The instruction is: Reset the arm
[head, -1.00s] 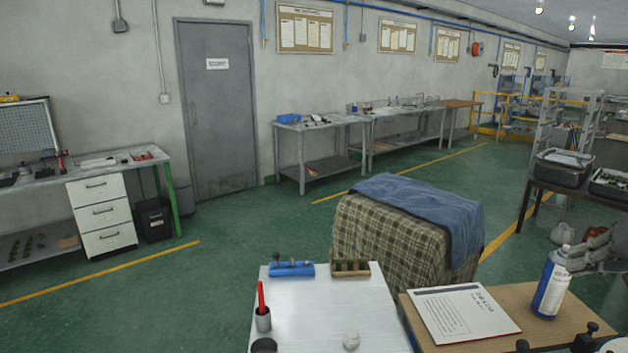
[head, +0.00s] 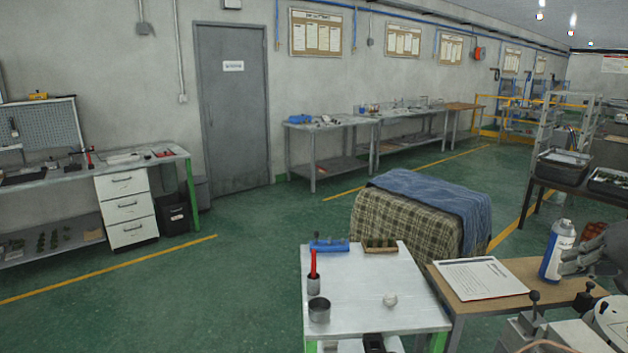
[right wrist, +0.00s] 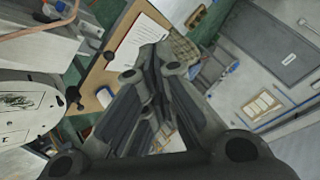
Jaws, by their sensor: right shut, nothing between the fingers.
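My right gripper (head: 575,261) shows at the right edge of the head view. It is beside the white and blue bottle (head: 557,251) on the wooden-topped table; I cannot tell whether they touch. In the right wrist view the fingers of the right gripper (right wrist: 152,62) are together, with nothing held between them. My left gripper is out of view.
A printed sheet (head: 481,278) lies on the wooden table (head: 470,312). Green floor (head: 240,290) is free at left.

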